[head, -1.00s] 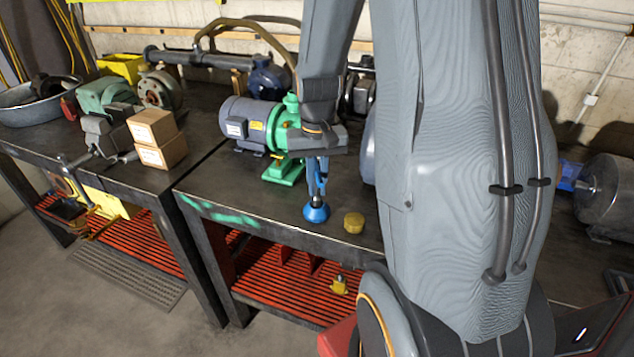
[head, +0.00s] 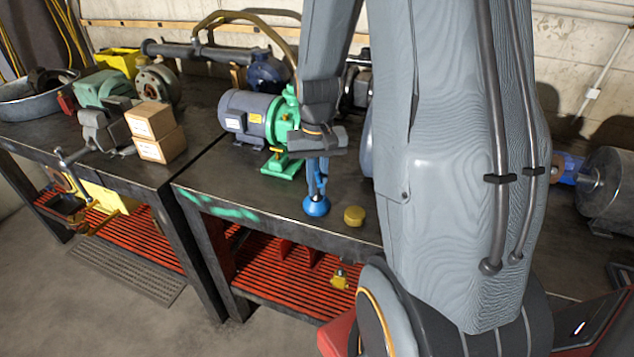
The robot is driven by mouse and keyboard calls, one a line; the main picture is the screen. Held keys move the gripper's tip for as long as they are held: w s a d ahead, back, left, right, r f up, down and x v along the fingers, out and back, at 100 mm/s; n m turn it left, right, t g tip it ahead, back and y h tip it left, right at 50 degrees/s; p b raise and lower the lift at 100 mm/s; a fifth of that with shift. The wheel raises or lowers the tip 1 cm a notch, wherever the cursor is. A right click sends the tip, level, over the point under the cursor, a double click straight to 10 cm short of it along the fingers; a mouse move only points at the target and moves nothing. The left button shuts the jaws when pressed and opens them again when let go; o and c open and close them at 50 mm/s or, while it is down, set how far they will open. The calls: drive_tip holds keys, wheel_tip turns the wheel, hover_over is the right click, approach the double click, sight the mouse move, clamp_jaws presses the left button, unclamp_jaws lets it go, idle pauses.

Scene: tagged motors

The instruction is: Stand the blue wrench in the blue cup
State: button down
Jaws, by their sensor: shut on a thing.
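The blue cup (head: 316,208) stands on the dark workbench near its front edge. My gripper (head: 318,165) is directly above it, pointing down. It is shut on the blue wrench (head: 317,187), a narrow blue shape hanging upright between the jaws and the cup. The wrench's lower end meets the cup's top in the picture. I cannot tell how far inside it is or whether it touches the cup. My fingers and wrist hide the wrench's upper part.
A yellow round piece (head: 354,215) stands just right of the cup. A green and grey motor pump (head: 262,122) stands behind left. Two cardboard boxes (head: 155,132) sit on the left bench. Red slatted shelves (head: 270,287) lie below. My arm hides much of the right bench.

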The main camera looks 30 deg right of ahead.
sight(317, 169)
drive_tip(key=shift+f, duration=0.2)
drive_tip(key=c, duration=1.7)
unclamp_jaws()
drive_tip(key=shift+r+p, duration=2.65)
drive_tip(key=shift+r, duration=0.35)
drive_tip(key=shift+r+b, duration=1.2)
drive_tip(key=shift+r, duration=2.65)
